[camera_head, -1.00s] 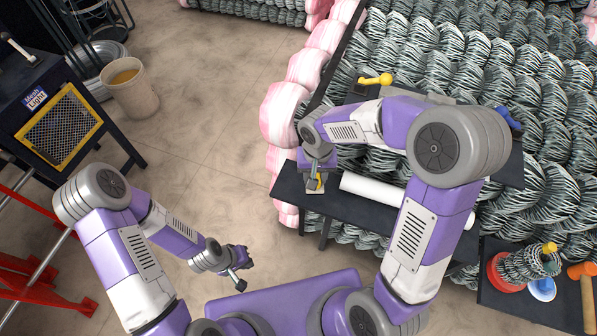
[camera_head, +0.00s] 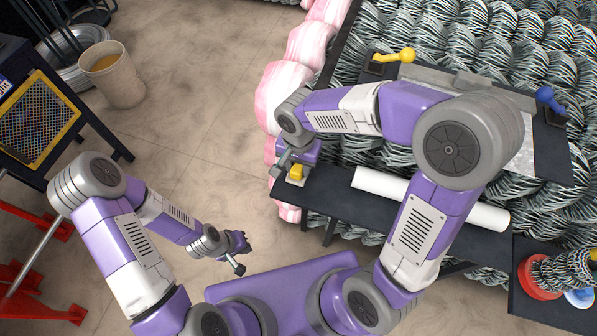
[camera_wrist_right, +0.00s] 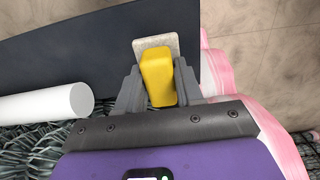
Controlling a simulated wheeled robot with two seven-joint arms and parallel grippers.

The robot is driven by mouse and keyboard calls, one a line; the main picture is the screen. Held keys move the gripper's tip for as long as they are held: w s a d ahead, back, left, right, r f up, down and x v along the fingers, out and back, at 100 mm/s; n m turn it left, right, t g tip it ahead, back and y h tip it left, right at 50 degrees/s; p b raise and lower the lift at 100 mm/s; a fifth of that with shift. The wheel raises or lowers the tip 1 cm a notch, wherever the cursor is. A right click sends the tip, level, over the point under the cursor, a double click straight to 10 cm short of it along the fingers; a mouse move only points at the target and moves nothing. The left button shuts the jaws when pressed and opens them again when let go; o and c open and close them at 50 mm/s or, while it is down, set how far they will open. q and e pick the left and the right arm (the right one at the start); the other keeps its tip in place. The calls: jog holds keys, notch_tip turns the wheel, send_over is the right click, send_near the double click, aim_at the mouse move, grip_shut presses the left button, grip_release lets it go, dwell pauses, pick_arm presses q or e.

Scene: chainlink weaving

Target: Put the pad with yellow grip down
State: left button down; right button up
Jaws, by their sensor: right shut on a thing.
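The yellow grip of the pad (camera_wrist_right: 157,76) is between the fingers of my right gripper (camera_wrist_right: 156,85) in the right wrist view. The pad's pale grey plate (camera_wrist_right: 162,42) shows beyond the grip, over the left end of the black bench (camera_head: 330,202). I cannot tell whether the plate touches the bench. In the head view my right gripper (camera_head: 291,166) partly hides the pad, and the yellow grip (camera_head: 298,173) shows below it. My left gripper (camera_head: 238,260) hangs over open floor away from the bench; its finger gap is unclear.
A white roll (camera_head: 440,201) lies on the bench to the right of the pad. Pink-wrapped coils (camera_head: 282,90) stand at the bench's left end. A machine with a yellow lever (camera_head: 400,56) and a blue lever (camera_head: 548,97) stands behind. The floor (camera_head: 200,110) at left-centre is open.

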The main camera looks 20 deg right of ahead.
aim_at(298, 172)
notch_tip(298, 172, down, 4)
jog(key=shift+r+b, duration=0.1)
jog(key=shift+b, duration=0.45)
jog(key=shift+r, duration=0.1)
jog(key=shift+f, duration=0.2)
jog(key=o, duration=0.9)
jog(key=shift+o, duration=0.2)
jog(key=shift+r, duration=0.25)
notch_tip(298, 172, up, 12)
jog(key=p, duration=0.4)
